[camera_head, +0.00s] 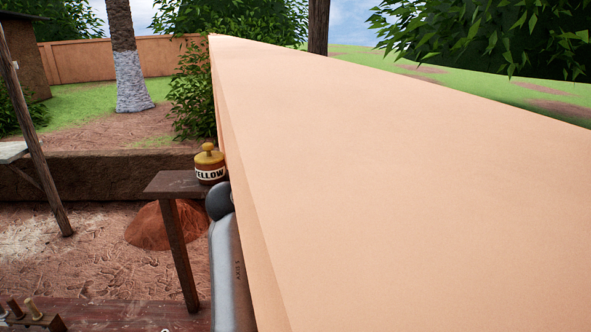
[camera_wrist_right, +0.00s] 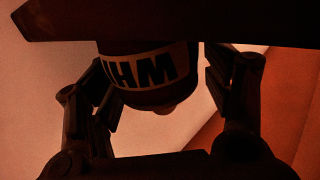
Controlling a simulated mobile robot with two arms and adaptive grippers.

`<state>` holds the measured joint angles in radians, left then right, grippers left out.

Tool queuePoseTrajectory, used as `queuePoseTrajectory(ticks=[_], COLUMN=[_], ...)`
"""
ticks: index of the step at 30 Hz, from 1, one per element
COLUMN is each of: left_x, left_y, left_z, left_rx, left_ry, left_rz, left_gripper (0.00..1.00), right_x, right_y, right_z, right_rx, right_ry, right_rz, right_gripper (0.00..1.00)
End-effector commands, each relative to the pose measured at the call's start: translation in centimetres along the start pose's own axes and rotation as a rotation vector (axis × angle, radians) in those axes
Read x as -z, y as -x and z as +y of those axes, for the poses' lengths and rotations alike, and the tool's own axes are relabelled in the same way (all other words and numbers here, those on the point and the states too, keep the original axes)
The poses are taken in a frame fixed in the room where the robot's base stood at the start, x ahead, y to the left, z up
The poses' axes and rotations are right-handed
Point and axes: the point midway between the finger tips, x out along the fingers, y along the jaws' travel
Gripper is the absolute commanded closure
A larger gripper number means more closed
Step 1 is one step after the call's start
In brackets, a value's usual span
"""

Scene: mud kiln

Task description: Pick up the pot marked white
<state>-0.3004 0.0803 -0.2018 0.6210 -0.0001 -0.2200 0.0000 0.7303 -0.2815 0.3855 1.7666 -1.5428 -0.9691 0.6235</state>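In the right wrist view, a dark pot (camera_wrist_right: 150,87) with a pale label band appears upside down. The letters read as "WHI" when turned over, and the rest of the label is out of sight. Its base meets a dark flat surface (camera_wrist_right: 150,22) at the top of the picture. My right gripper (camera_wrist_right: 160,95) is open, with one finger on each side of the pot. The left finger looks very close to the pot and a small gap shows at the right finger. Contact cannot be told. In the head view this pot and both grippers are hidden or outside the picture.
A large peach-coloured wall (camera_head: 400,150) fills the right of the head view. A pot labelled YELLOW (camera_head: 209,166) stands on a wooden table (camera_head: 170,183) beside it. A reddish mound (camera_head: 150,228) lies beneath. Wooden pegs (camera_head: 32,309) stand at the lower left.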

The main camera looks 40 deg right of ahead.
Motion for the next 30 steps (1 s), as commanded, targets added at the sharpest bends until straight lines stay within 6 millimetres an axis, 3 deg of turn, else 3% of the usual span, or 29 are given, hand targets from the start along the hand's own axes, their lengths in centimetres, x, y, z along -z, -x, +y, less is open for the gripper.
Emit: queuePoseTrajectory(ticks=[1,4,11,12,17,30], left_x=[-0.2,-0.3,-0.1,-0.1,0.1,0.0], left_y=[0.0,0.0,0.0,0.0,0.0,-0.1], left_z=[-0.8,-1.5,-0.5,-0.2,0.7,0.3], left_rx=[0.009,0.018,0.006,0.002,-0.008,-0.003], left_ry=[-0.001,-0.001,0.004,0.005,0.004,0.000], left_rz=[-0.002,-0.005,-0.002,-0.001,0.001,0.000], left_gripper=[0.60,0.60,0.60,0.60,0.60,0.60], right_x=[0.0,0.0,-0.1,-0.1,-0.1,-0.1], right_y=[-0.1,-0.1,-0.1,-0.1,-0.1,-0.2], right_z=[0.1,0.1,0.1,0.1,0.1,0.1], right_rx=[-0.001,-0.001,-0.002,-0.002,-0.002,-0.001], right_ry=[0.000,0.000,0.001,0.001,0.001,0.000], right_rz=[0.000,0.000,-0.002,-0.002,-0.002,0.000], right_gripper=[0.39,0.52,0.81,0.40,0.20,0.18])
